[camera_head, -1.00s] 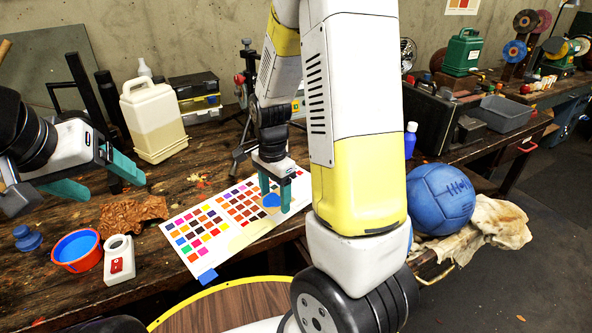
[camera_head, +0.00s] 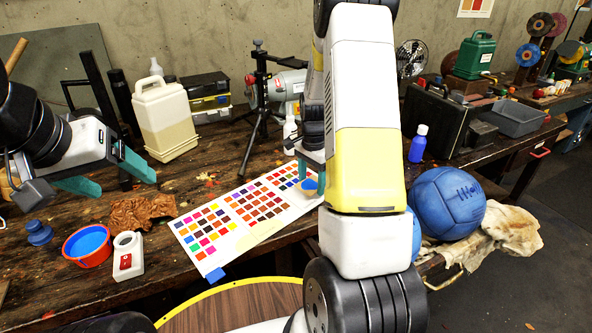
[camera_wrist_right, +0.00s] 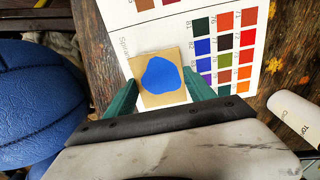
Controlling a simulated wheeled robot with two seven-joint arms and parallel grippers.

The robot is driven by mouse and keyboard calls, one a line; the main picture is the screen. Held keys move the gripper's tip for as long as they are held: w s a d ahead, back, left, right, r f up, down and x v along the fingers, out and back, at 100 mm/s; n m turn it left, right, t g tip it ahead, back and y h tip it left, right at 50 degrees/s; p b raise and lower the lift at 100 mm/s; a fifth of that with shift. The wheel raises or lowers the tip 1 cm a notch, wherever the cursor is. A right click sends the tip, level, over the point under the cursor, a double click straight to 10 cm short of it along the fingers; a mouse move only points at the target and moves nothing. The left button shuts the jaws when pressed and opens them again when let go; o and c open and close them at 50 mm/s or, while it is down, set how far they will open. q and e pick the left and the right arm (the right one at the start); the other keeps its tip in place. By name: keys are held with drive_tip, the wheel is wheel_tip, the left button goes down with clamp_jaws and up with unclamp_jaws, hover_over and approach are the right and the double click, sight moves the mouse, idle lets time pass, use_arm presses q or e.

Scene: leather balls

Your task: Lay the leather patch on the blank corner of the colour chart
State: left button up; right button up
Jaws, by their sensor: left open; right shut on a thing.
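The leather patch is a tan square with a blue blob (camera_wrist_right: 160,75). In the head view its blue spot (camera_head: 309,184) shows low at the chart's right end. My right gripper (camera_wrist_right: 161,86) is shut on the patch, one teal finger at each side. The colour chart (camera_wrist_right: 128,35) lies flat on the bench; in the head view it (camera_head: 212,263) shows rows of swatches. The patch is over the white area beside the swatch rows; I cannot tell whether it touches the chart. My left gripper (camera_head: 125,184) is open and empty, above the bench at left. My right arm hides part of the chart's right end.
Left of the chart are a brown leather scrap (camera_head: 140,212), an orange-rimmed bowl of blue (camera_head: 88,246), a white bottle (camera_head: 128,257) and a blue stopper (camera_head: 38,233). A tripod (camera_head: 258,100) stands behind. A blue ball (camera_head: 447,203) rests right of my arm.

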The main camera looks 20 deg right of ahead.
sight(311, 184)
drive_tip(key=shift+f, duration=0.25)
drive_tip(key=shift+f, duration=0.1)
drive_tip(key=o, duration=1.4)
wheel_tip(311, 184, up, 12)
drive_tip(key=s+a+r+n+t+y, duration=0.1)
drive_tip(key=s+a+r+n+t, duration=0.1)
drive_tip(key=s+a+r+n, duration=0.3)
drive_tip(key=s+a+r+n+t, duration=0.1)
drive_tip(key=s+a+r, duration=0.1)
drive_tip(key=s+r, duration=0.3)
drive_tip(key=shift+s+a+r+n+t+y, duration=0.2)
drive_tip(key=shift+s+a+r+n+t, duration=0.35)
drive_tip(key=shift+s+a+r+n, duration=1.1)
drive_tip(key=shift+s+a+r+n+t+y, duration=0.2)
drive_tip(key=shift+s+a+n+t, duration=0.5)
drive_tip(key=shift+s, duration=1.8)
drive_tip(key=shift+s+a+r+n+t+y, duration=0.3)
drive_tip(key=shift+s+a+r+n, duration=0.55)
drive_tip(key=shift+s+n, duration=1)
